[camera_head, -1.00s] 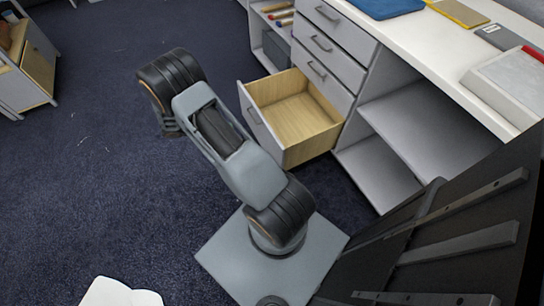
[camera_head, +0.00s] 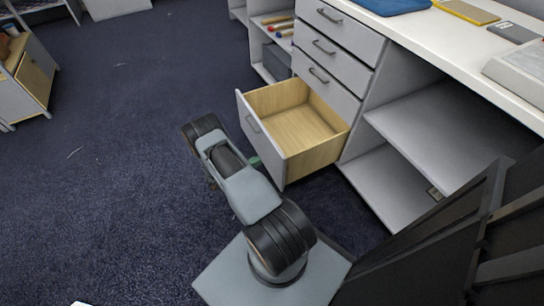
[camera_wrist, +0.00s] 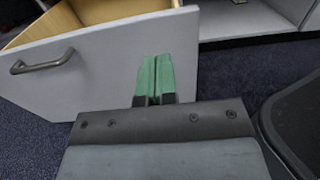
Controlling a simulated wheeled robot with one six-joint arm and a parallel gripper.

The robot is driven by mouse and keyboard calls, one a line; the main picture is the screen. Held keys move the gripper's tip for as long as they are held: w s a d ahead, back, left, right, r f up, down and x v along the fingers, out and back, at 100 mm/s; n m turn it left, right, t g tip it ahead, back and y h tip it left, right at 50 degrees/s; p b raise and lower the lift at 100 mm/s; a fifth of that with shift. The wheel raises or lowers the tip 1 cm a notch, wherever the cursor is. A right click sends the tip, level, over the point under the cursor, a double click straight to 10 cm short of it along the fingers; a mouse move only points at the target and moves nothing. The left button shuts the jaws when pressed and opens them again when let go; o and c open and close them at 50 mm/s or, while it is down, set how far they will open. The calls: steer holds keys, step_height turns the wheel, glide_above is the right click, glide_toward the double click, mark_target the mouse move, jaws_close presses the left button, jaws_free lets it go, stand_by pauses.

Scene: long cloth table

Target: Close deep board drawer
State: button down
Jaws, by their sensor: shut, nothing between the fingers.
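The deep drawer (camera_head: 264,143) is the lowest of the unit's drawers and stands pulled out, with a light wood inside that looks empty. Its grey front has a dark bar handle, which shows in the wrist view (camera_wrist: 42,62) at the left. In the wrist view the drawer front (camera_wrist: 110,62) fills the upper middle. My gripper (camera_wrist: 154,62) has its green fingertips together, in front of the right part of the drawer front. I cannot tell whether they touch it. In the head view my gripper (camera_head: 254,161) is mostly hidden behind my arm, near the drawer front.
Open shelves (camera_head: 440,125) lie right of the drawers, and a shelf with coloured rolls (camera_head: 279,24) lies left. A small cabinet (camera_head: 30,80) stands far left. The dark carpet (camera_head: 110,170) between is clear.

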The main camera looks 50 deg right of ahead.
mark_target(277, 153)
steer(key=b+x, duration=0.1)
steer(key=x, duration=0.6)
steer(key=shift+d, duration=0.2)
